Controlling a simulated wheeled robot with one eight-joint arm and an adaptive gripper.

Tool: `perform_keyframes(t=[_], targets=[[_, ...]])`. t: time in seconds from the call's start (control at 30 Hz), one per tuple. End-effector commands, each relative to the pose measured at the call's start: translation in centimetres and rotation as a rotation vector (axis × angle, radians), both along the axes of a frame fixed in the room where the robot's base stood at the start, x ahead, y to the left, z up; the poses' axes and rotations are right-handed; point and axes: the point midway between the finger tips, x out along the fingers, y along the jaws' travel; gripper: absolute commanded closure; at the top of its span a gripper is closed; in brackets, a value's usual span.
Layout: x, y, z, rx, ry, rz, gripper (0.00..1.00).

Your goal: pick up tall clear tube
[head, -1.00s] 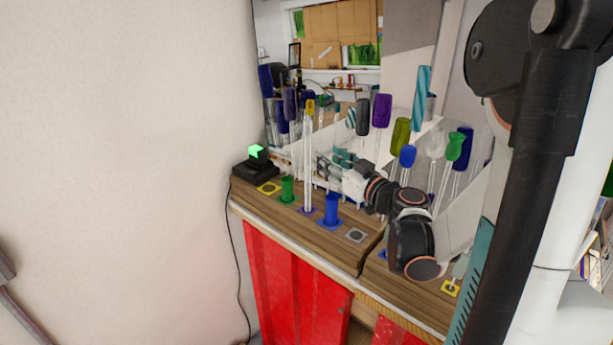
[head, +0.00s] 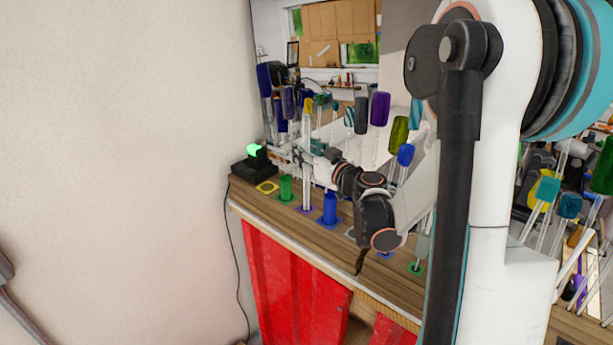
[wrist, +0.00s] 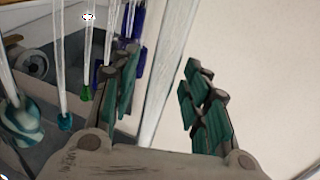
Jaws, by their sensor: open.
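The tall clear tube (head: 306,170) stands upright on the wooden counter, between a short green cylinder (head: 285,188) and a short blue cylinder (head: 330,207). My gripper (wrist: 163,72) is open. In the wrist view the clear tube (wrist: 168,80) runs between its two teal-padded fingers, apart from the right finger; I cannot tell whether it touches the left one. In the head view my gripper (head: 303,157) is at the tube's mid-height, and its fingers are small and partly hidden there. The tube's base is out of the wrist view.
Rods with coloured handles, such as a purple one (head: 380,108) and an olive one (head: 398,134), crowd the area behind my arm. A black box with a green top (head: 254,160) stands at the counter's left end. The wooden counter (head: 325,241) is bare along its front.

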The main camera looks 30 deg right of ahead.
Motion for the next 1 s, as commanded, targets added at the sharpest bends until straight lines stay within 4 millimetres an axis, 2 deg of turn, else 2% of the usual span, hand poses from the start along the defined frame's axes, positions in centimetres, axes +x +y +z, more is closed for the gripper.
perform_keyframes(t=[0.07, 0.23, 0.27, 0.73, 0.87, 1.0], targets=[[0.0, 0.0, 0.0, 0.0, 0.0, 0.0, 0.6], [0.0, 0.0, 0.0, 0.0, 0.0, 0.0, 0.98], [0.0, 0.0, 0.0, 0.0, 0.0, 0.0, 1.0], [-0.1, 0.0, 0.5, 0.0, 0.0, 0.0, 1.0], [-0.1, 0.0, 1.6, 0.0, 0.0, 0.0, 1.0], [-0.1, 0.0, 3.6, 0.0, 0.0, 0.0, 1.0]])
